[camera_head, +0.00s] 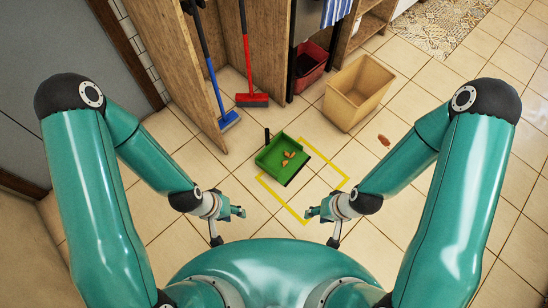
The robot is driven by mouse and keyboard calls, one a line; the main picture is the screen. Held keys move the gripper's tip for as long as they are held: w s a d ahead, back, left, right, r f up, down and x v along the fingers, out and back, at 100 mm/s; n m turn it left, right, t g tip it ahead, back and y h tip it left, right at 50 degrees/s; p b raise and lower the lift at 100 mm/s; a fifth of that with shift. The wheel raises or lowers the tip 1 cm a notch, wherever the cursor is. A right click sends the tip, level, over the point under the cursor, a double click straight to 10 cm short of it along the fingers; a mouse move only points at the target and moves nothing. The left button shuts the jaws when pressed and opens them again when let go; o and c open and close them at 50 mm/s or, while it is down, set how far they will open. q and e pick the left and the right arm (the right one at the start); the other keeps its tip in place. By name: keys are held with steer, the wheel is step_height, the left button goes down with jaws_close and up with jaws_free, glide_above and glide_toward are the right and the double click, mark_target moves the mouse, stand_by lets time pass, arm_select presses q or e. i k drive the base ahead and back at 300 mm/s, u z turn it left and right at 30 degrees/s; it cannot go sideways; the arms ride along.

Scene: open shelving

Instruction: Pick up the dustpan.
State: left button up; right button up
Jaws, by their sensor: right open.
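The green dustpan (270,161) lies on the tiled floor, ahead of my body near the middle of the head view. Several brown leaf-like bits (289,155) lie in it. Its short dark handle (267,134) points up at its far left corner. My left gripper (229,226) is nearer to me, to the lower left of the dustpan, apart from it, with its fingers spread and nothing between them. My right gripper (320,227) is to the lower right of the dustpan, also apart, open and empty.
A yellow outline (344,188) marks the floor beside the dustpan. A tan bin (355,93) stands at the upper right, with a reddish-brown piece (384,140) near it. A blue broom (215,90) and a red broom (247,60) stand by wooden shelving (181,60). A dark red bin (309,68) is behind.

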mark_target(269, 160)
steer(key=u, duration=0.15)
steer(key=k, duration=0.85)
steer(key=z, duration=0.2)
steer(key=i, duration=0.85)
steer(key=u, duration=0.05)
steer(key=k, duration=1.2)
steer(key=u, duration=0.6)
steer(key=i, duration=1.8)
steer(key=z, duration=0.4)
